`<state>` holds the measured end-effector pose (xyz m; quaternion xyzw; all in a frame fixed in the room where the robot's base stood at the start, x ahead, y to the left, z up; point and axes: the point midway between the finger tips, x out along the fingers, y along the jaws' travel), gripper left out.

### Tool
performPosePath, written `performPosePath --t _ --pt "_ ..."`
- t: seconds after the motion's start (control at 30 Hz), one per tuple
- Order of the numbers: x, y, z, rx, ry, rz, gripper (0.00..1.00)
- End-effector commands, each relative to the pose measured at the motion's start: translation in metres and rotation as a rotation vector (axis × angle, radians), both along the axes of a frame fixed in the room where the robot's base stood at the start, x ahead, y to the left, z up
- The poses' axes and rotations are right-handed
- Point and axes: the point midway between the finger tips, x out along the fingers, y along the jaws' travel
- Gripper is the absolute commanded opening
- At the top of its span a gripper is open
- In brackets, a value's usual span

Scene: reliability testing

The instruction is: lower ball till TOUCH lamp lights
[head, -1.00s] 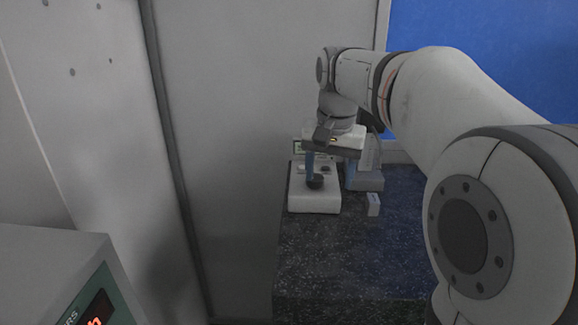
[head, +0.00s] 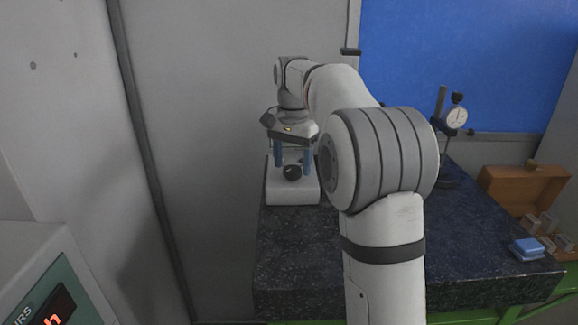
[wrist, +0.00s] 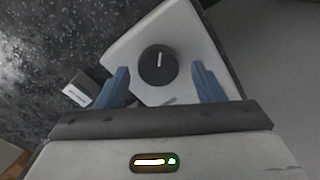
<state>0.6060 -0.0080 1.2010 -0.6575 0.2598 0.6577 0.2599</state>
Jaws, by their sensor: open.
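A white instrument (head: 290,194) stands on the dark speckled slab, with a black round knob (head: 292,173) on it. In the wrist view the knob (wrist: 157,65) shows a white mark line, and the white instrument body (wrist: 125,50) lies tilted across the picture. My gripper (head: 292,164) is open and empty, its two blue fingers pointing down close to the knob, one on each side in the picture. In the wrist view my gripper (wrist: 161,76) spans the knob, with visible gaps on both sides. I cannot make out a ball or a TOUCH lamp.
The dark slab (head: 375,270) has bare room in front. A dial gauge on a stand (head: 455,117), a wooden box (head: 525,188) and a blue block (head: 526,248) are at right. A small grey block (wrist: 78,90) lies beside the instrument. A cabinet with a red display (head: 48,305) is lower left.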

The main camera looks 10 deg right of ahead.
Motion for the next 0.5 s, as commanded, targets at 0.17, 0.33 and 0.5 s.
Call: performPosePath --t 0.17,0.33,0.5 --pt "-0.0003 -0.0003 -0.0100 0.001 -0.001 0.000 0.62" --pt "-0.0001 -0.0004 -0.0104 0.000 -0.001 0.000 0.62" --pt "-0.0002 -0.0006 -0.0102 0.000 -0.001 0.000 0.53"
